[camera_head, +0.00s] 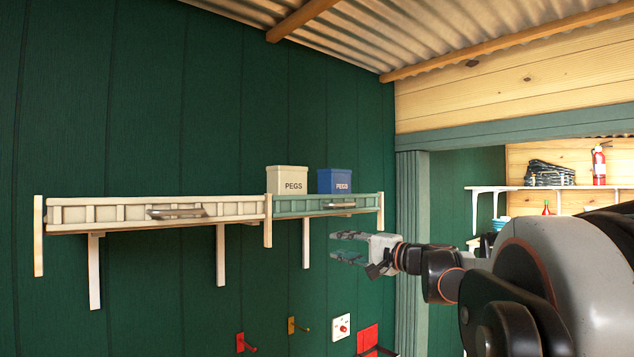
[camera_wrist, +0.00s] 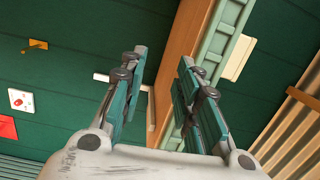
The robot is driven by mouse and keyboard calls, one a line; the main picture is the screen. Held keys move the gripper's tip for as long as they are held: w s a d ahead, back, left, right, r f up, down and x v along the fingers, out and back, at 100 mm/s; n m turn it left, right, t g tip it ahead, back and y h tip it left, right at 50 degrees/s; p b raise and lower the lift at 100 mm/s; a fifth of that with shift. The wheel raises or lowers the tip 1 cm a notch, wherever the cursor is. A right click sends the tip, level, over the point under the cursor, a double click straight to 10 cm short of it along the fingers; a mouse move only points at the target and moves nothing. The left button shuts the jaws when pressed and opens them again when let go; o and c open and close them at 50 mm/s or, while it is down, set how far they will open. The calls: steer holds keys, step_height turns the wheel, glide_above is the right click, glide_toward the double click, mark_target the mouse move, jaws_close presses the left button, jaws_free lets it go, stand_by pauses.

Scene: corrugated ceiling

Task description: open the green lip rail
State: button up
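The green lip rail (camera_head: 300,207) runs along the front of the right shelf section in the head view, between two cream posts, with a metal handle (camera_head: 340,205) on its face. It looks upright. In the wrist view the pale green rail (camera_wrist: 212,55) crosses diagonally, right of my fingertips. My gripper (camera_head: 342,247) is below and slightly in front of the rail in the head view, apart from it. Its two fingers are spread and empty, as the wrist view (camera_wrist: 163,58) also shows. The handle cannot be made out in the wrist view.
A cream rail (camera_head: 110,213) with its own handle fronts the left shelf section. A cream PEGS box (camera_head: 287,180) and a blue PEGS box (camera_head: 334,181) stand on the shelf behind the green rail. A bracket (camera_head: 306,243) hangs below. Hooks (camera_head: 293,325) and a red-button switch (camera_head: 340,326) are lower down.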

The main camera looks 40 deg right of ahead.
mark_target(345, 205)
steer(key=s+d+r+m+t+h+p, duration=0.2)
steer(key=s+d+r, duration=0.3)
steer(key=d+r, duration=0.25)
steer(key=p+x, duration=0.1)
steer(key=x, duration=0.3)
steer(key=p+x, duration=0.1)
steer(key=x, duration=0.4)
steer(key=p+x, duration=0.1)
steer(key=x, duration=0.3)
steer(key=shift+w+d, duration=0.2)
steer(key=shift+d, duration=0.1)
steer(key=shift+f, duration=0.1)
